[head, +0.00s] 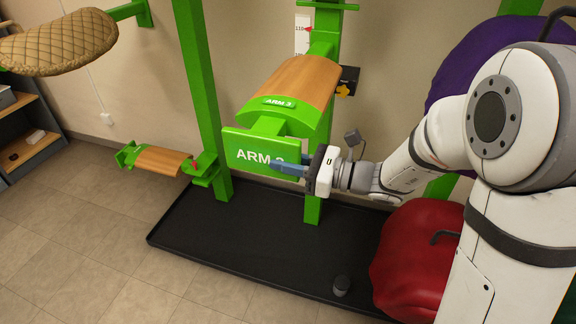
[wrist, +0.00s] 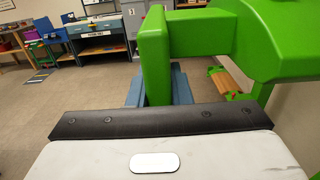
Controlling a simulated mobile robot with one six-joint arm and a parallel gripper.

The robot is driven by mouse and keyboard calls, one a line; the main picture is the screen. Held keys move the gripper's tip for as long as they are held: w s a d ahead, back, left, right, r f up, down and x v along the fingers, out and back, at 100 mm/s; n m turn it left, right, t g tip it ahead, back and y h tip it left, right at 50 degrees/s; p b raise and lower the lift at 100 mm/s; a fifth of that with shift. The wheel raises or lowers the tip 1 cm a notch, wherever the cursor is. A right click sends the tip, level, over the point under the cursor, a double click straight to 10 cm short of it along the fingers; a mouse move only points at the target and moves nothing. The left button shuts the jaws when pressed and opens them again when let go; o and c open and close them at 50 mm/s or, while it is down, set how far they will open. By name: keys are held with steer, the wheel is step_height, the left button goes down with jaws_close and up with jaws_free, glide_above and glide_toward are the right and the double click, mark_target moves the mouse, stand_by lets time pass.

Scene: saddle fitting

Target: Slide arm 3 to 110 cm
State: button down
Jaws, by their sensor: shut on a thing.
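Arm 3 (head: 300,85) is a green bracket with a wooden saddle top on a green upright post. Its front plate (head: 240,150) is lettered ARM 3. My gripper (head: 288,169) has its blue fingers at the plate's right part. In the wrist view the fingers lie on both sides of the green plate (wrist: 154,55), shut on it. I cannot tell whether the marker belongs to the arm. A yellow knob (head: 343,90) on a black part sits right of the saddle.
A lower wooden-topped arm (head: 160,160) stands left on another green post (head: 197,80). A quilted pad (head: 60,45) is at upper left. Purple (head: 470,50) and red (head: 410,255) saddle-like things are at right. A black tray (head: 230,245) lies beneath. Tiled floor is free at left.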

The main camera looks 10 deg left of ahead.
steer(key=shift+f, duration=0.1)
steer(key=c, duration=1.3)
jaws_free()
steer(key=d, duration=0.8)
steer(key=shift+s+b, duration=0.3)
steer(key=shift+a, duration=0.1)
